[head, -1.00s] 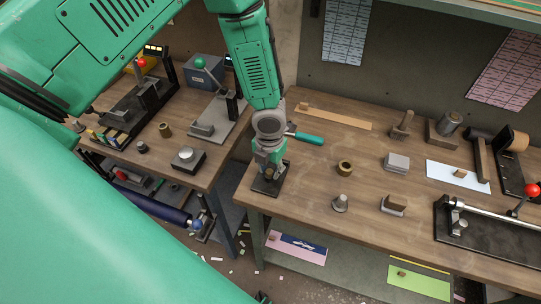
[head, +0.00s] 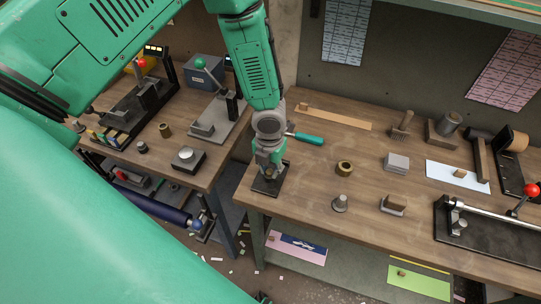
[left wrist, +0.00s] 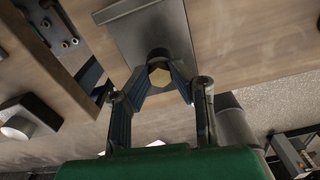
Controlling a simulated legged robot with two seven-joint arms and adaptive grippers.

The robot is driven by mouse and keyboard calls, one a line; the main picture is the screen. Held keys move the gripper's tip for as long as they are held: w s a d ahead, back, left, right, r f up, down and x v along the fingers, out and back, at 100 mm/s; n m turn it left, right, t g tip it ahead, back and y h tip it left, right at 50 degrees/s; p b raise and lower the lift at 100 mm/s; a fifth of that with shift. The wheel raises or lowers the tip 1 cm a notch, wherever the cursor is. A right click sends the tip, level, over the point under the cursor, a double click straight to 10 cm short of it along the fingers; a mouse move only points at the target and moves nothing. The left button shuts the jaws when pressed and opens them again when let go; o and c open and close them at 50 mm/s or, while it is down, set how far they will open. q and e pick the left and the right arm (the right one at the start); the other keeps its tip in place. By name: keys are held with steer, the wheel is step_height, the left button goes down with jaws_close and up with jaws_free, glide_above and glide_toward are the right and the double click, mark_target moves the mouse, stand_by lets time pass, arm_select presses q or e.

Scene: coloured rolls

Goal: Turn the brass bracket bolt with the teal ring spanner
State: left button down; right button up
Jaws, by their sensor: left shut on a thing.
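My left gripper (head: 268,170) points down at the near left corner of the right-hand bench, over a small dark bracket plate (head: 270,188). In the left wrist view a brass hexagonal bolt head (left wrist: 160,74) sits in a dark round collar at the bracket's grey plate (left wrist: 150,30). The fingertips of my left gripper (left wrist: 160,88) close on both sides of this bolt head. A teal-handled tool (head: 308,138) lies on the bench just behind and right of the gripper.
On the right-hand bench (head: 300,185), a brass ring (head: 344,168), a grey cone-shaped piece (head: 340,203) and grey blocks (head: 396,162) stand right of the gripper. A black fixture with a red knob (head: 532,190) is farther right. A gap separates the left bench (head: 190,135).

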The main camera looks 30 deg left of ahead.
mark_target(270, 171)
arm_select(q)
steer(key=c, duration=1.7)
jaws_free()
steer(key=shift+r, duration=3.55)
